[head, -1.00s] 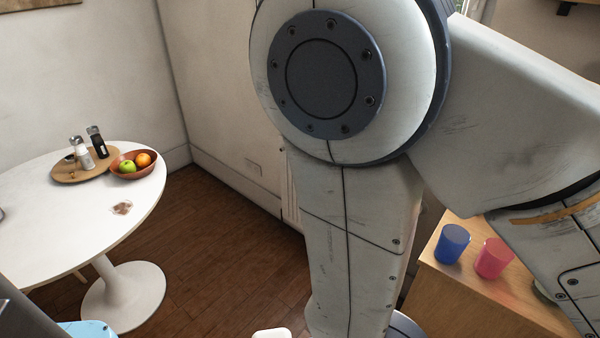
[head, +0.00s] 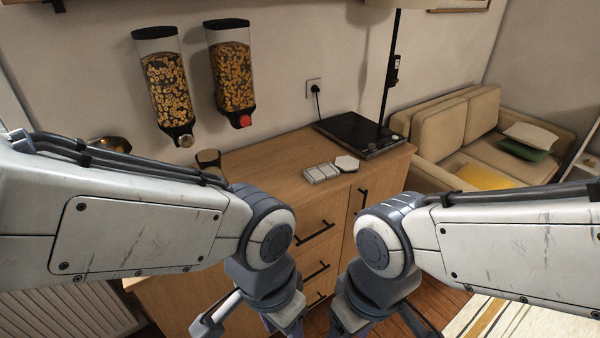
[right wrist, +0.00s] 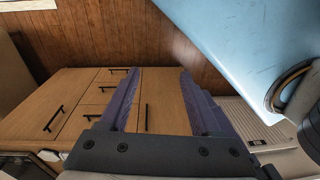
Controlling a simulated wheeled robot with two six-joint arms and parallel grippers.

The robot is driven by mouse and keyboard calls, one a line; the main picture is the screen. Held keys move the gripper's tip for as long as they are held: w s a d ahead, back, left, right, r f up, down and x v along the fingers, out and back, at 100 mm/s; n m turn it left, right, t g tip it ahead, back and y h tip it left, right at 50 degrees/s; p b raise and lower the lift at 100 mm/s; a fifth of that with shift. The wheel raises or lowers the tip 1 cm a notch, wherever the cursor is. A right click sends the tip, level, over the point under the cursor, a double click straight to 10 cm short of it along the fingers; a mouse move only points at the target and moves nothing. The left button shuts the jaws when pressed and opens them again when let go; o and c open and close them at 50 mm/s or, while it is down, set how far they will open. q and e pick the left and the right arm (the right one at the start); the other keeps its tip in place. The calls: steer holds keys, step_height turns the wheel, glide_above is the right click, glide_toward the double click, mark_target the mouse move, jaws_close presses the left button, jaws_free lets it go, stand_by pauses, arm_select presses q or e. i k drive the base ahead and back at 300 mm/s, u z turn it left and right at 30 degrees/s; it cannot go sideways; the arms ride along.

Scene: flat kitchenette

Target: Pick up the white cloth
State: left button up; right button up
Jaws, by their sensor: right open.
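I cannot make out a white cloth for certain. A pale segmented item (head: 322,173) and a flat whitish piece (head: 346,163) lie side by side on the wooden cabinet top (head: 270,160); neither is clearly a cloth. My left gripper (head: 246,323) hangs low in front of the cabinet, with its fingers apart and the tips partly cut off. My right gripper (head: 382,322) hangs low to its right. In the right wrist view its two fingers (right wrist: 158,75) are spread, with nothing between them.
A black hob-like slab (head: 358,134) lies at the cabinet's right end. Two cereal dispensers (head: 165,85) (head: 231,72) hang on the wall. A dark cup (head: 208,160) stands below them. A sofa (head: 455,125) with cushions is at right; a radiator (head: 70,312) is at lower left.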

mark_target(321, 172)
steer(key=z, duration=0.25)
steer(key=i, duration=1.25)
steer(key=u, duration=0.9)
